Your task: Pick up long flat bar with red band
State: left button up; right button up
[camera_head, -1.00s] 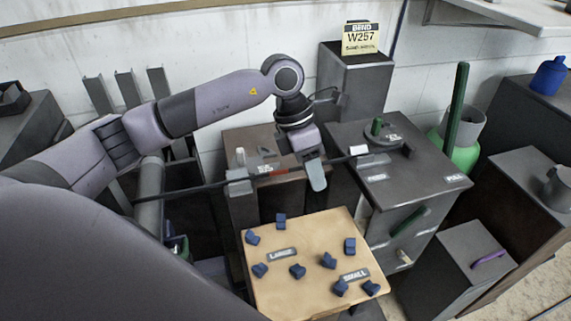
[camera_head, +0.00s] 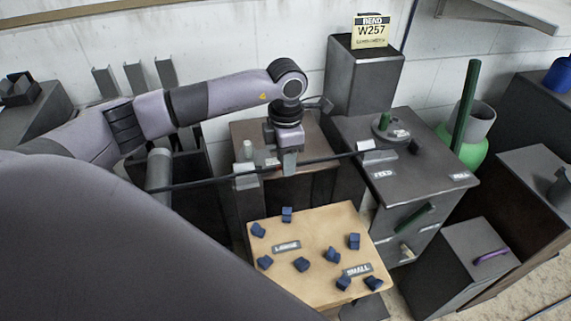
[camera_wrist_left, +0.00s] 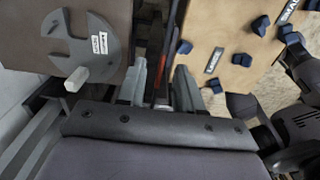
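The long flat bar (camera_head: 322,160) is dark and thin. It spans from the left, across a grey post bracket (camera_head: 246,177), to a light block (camera_head: 372,152) on the cabinet. My left gripper (camera_head: 288,165) points down at the bar beside the band. Contact cannot be told. My right gripper is in neither view.
A tan board (camera_head: 315,285) with several blue pieces and LARGE and SMALL labels lies in front. A cabinet (camera_head: 440,150) with a round fixture stands right of the bar. A green pole (camera_head: 466,105) and a W257 sign (camera_head: 371,31) stand behind.

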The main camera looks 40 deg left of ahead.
pick_arm(q)
grip_shut()
jog(key=shift+r, duration=0.1)
